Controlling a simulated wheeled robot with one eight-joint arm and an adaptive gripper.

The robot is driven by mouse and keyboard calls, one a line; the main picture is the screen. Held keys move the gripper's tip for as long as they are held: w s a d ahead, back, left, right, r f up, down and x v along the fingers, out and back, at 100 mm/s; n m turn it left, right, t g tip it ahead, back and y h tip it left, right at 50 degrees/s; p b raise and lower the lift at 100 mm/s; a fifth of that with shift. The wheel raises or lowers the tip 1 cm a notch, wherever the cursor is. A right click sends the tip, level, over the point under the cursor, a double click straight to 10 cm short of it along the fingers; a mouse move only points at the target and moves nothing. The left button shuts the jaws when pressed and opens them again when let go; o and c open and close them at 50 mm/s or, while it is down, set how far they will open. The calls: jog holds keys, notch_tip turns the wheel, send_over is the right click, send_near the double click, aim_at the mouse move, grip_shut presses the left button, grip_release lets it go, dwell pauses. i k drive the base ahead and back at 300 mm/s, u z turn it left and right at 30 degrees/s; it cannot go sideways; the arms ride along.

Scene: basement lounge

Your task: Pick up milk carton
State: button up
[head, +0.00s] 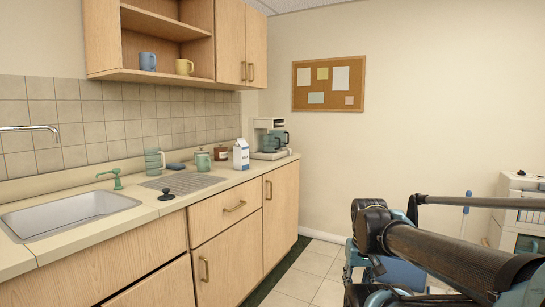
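The milk carton (241,154) is white with a gabled top and a blue band at its base. I cannot make out my gripper's fingers in this view.
A coffee maker (269,138), a brown jar (220,154), a green mug (203,161) and a striped pitcher (154,162) share the counter. A sink (70,213) lies left. Cabinets (226,235) front the counter; tiled floor (310,275) shows beyond them.

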aim_at(241, 149)
jog(key=u, duration=0.05)
jog(key=i, duration=1.3)
jog(key=u, duration=0.4)
